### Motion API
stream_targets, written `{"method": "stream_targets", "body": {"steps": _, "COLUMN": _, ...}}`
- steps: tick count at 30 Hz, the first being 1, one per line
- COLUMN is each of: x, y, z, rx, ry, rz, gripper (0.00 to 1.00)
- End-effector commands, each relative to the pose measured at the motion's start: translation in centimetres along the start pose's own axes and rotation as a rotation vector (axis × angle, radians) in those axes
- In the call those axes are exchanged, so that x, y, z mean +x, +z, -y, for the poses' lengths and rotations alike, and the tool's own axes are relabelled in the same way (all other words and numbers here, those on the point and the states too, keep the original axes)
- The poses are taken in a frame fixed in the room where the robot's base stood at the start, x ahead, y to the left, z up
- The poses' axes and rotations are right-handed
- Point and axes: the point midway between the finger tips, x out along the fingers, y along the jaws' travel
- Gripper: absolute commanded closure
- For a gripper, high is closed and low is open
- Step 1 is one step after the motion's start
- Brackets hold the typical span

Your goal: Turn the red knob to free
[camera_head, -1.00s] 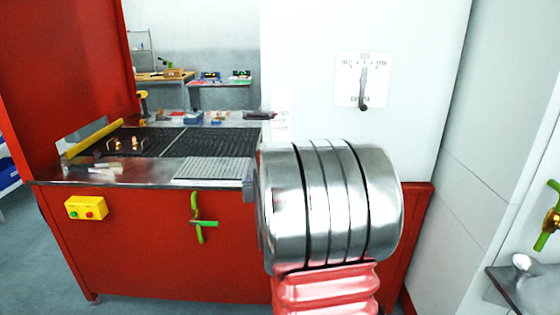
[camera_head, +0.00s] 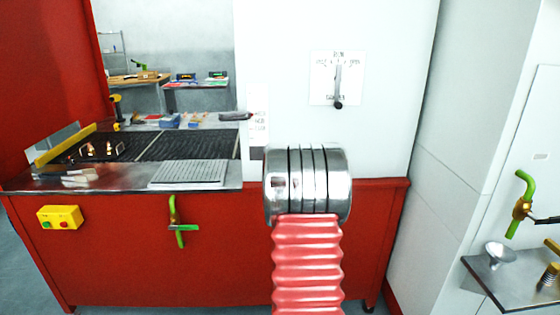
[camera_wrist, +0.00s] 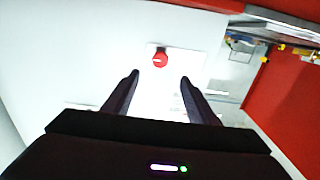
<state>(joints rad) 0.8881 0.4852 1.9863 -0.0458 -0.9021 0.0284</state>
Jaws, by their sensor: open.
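The red knob (camera_wrist: 160,60) shows in the wrist view, round, with a pale mark across its face, on a white plate on the white wall. My gripper (camera_wrist: 159,76) is open and empty. Its two dark fingers point at the plate, one on each side of the knob in the picture, and they appear apart from it. I cannot read the writing on the plate. In the head view I cannot make out the knob or the fingers; my own silver arm link and red bellows block part of the machine.
A dark lever (camera_head: 338,90) on a white label plate is on the white wall. A green-handled valve (camera_head: 176,222) and a yellow button box (camera_head: 60,217) are on the red front. The mesh belt (camera_head: 185,146) runs at left. A metal shelf (camera_head: 515,272) juts out at right.

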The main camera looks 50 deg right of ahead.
Motion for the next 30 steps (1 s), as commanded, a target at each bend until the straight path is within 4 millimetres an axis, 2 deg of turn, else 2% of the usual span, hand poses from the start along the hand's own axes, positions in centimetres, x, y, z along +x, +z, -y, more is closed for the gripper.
{"method": "stream_targets", "body": {"steps": 5, "x": 1.3, "y": 0.1, "z": 0.0, "rx": 0.000, "ry": -0.001, "rz": 0.000, "gripper": 0.48}}
{"method": "stream_targets", "body": {"steps": 30, "x": 11.4, "y": 0.1, "z": 0.1, "rx": 0.000, "ry": -0.002, "rz": 0.000, "gripper": 0.48}}
